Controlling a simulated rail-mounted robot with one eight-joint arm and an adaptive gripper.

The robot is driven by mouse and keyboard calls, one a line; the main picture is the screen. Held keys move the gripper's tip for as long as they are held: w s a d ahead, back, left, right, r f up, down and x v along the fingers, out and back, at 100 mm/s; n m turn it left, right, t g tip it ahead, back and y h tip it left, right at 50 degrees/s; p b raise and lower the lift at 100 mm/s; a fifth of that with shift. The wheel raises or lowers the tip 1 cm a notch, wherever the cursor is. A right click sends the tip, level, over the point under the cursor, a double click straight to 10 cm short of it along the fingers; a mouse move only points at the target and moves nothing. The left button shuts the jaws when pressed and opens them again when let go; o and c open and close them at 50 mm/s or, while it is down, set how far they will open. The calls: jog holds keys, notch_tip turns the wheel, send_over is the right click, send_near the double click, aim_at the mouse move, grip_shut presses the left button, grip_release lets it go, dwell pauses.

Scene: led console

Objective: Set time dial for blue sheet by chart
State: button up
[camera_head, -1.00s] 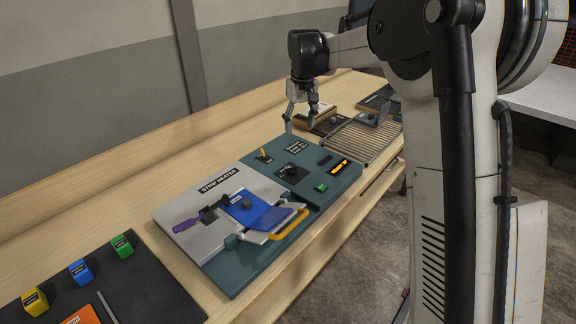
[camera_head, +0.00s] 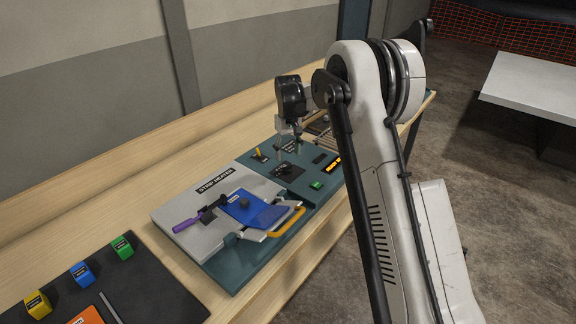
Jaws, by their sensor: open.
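The time dial (camera_head: 287,171) is a black knob on the teal console panel (camera_head: 262,176) of the strip heater. My gripper (camera_head: 289,155) is open and hangs just above and behind the dial, pointing down. I cannot tell whether its fingers touch the dial. The blue sheet (camera_head: 262,214) lies on the strip heater (camera_head: 186,238), next to a purple-handled clamp (camera_head: 186,225). The chart on the panel (camera_head: 290,146) is mostly hidden behind my gripper.
A yellow toggle (camera_head: 258,151), a green button (camera_head: 316,185) and an orange-lit display (camera_head: 333,166) surround the dial. A yellow handle (camera_head: 287,222) sticks out at the heater's front. Yellow, blue and green blocks (camera_head: 81,272) stand on a dark mat at left. A wire rack is partly hidden behind my arm.

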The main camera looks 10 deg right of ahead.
aim_at(287, 166)
notch_tip(287, 166, down, 7)
jog(key=shift+r+p, duration=0.15)
jog(key=shift+p, duration=0.35)
jog(key=shift+c, duration=0.3)
jog(key=c, duration=1.1)
jog(key=shift+o, duration=0.2)
jog(key=shift+b, duration=0.3)
jog(key=m+b, duration=0.3)
jog(key=b, duration=0.1)
jog(key=shift+f, duration=0.2)
jog(key=m+b, duration=0.2)
jog(key=m, duration=0.1)
jog(key=m+b, duration=0.2)
jog(key=shift+a+r+m, duration=0.15)
jog(key=shift+r+m, duration=0.05)
jog(key=shift+m, duration=0.2)
